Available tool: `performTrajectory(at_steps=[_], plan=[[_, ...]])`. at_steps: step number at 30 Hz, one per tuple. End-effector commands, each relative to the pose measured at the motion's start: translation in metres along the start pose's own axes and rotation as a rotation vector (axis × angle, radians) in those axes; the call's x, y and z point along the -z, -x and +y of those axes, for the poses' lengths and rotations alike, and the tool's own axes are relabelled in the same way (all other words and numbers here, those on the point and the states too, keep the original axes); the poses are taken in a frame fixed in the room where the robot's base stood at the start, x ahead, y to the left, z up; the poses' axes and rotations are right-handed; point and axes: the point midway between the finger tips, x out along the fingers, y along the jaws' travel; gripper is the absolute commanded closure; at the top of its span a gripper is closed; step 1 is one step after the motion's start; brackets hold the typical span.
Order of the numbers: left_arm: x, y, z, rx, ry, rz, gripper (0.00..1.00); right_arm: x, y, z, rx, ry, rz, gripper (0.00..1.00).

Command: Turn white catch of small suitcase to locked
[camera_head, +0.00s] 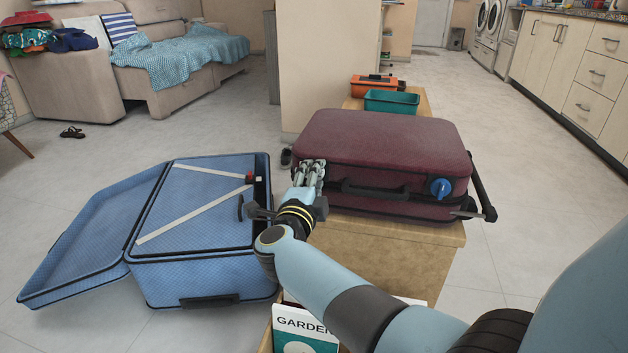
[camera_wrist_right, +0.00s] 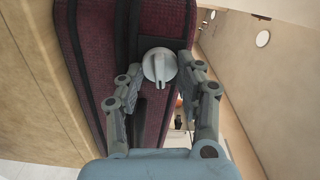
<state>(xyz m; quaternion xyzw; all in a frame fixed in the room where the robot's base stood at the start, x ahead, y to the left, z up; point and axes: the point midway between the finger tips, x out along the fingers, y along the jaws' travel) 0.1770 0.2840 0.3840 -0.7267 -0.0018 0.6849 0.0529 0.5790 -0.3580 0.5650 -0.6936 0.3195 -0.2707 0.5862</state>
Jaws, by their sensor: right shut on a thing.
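The closed maroon suitcase (camera_head: 385,150) lies flat on a wooden bench, with a black handle on its front. Its round white catch (camera_wrist_right: 158,65) has a raised bar across it and shows in the right wrist view, between my fingertips. In the head view my right gripper (camera_head: 311,168) is at the left end of the suitcase front and hides this catch. My right gripper, also in the wrist view (camera_wrist_right: 160,72), is shut on the white catch. A blue catch (camera_head: 440,188) sits at the right end of the same front. My left gripper is not in view.
An open blue suitcase (camera_head: 205,270) lies left of the bench (camera_head: 400,260), close to my right wrist. Teal (camera_head: 391,101) and orange (camera_head: 374,85) boxes stand behind the maroon suitcase. A book (camera_head: 305,325) is below my forearm. The floor to the right is clear.

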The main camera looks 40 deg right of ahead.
Motion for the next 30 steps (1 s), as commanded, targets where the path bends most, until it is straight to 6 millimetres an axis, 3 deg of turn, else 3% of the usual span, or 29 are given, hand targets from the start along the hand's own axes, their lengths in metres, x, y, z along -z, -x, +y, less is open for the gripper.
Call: performTrajectory(at_steps=[10, 27, 28, 30], plan=[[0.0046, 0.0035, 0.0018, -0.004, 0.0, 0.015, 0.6, -0.0003, 0.0014, 0.0035, -0.005, -0.151, -0.001, 0.96], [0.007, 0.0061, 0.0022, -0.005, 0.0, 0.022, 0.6, -0.0002, 0.0015, 0.0034, -0.006, -0.182, -0.001, 0.96], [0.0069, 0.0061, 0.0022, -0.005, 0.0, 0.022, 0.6, -0.0002, 0.0015, 0.0034, -0.006, -0.182, -0.001, 0.62], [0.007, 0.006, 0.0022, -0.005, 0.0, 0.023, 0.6, -0.0001, 0.0014, 0.0033, -0.006, -0.182, 0.0, 0.53]])
